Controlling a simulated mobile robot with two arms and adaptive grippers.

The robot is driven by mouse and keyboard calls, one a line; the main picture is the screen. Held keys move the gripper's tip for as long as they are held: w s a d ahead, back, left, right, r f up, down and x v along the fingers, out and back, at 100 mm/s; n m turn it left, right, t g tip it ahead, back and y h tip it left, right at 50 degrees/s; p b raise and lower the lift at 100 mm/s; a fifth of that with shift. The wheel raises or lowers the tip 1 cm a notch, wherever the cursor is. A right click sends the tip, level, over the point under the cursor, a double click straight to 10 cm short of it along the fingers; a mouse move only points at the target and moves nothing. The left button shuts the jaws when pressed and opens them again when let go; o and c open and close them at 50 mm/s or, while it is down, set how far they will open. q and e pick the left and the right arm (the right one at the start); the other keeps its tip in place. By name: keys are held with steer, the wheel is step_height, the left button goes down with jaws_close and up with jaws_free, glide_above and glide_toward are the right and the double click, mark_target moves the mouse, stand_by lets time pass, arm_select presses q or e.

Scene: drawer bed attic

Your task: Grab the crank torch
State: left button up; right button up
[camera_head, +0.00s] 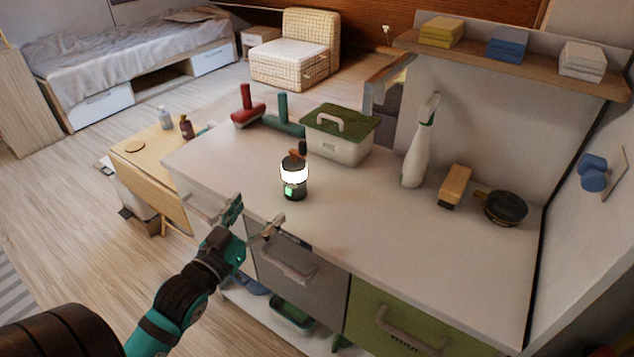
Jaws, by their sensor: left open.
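The crank torch appears to be the small lantern-like light (294,180) with a dark body, a glowing white band and a green patch, standing upright on the white countertop (345,212) near its front edge. My left gripper (252,218) comes in from the lower left and is open and empty. Its fingers are apart, in front of the counter's front edge, to the lower left of the torch and not touching it. My right gripper is not in view.
A white box with a green lid (339,136) stands behind the torch. Red (247,108) and green (284,118) handled tools lie behind left. A spray bottle (417,147), a wooden-backed brush (455,186) and a dark round item (505,208) stand right. Drawer handles (288,268) project below the counter.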

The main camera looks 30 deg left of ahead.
mark_target(288, 173)
arm_select(q)
steer(key=w, duration=0.3)
steer(key=w+p, duration=0.1)
steer(key=w, duration=0.3)
steer(key=w+a, duration=0.1)
steer(key=w, duration=0.2)
steer(key=shift+w, duration=0.15)
steer(key=shift+w+a+p, duration=0.15)
steer(key=shift+w+p, duration=0.15)
steer(key=shift+w, duration=0.55)
steer(key=w, duration=0.4)
steer(key=shift+w+a+f+p, duration=0.1)
steer(key=shift+w+a+p, duration=0.2)
steer(key=shift+w+p, duration=0.05)
steer(key=c, duration=1.4)
steer(key=shift+o, duration=0.2)
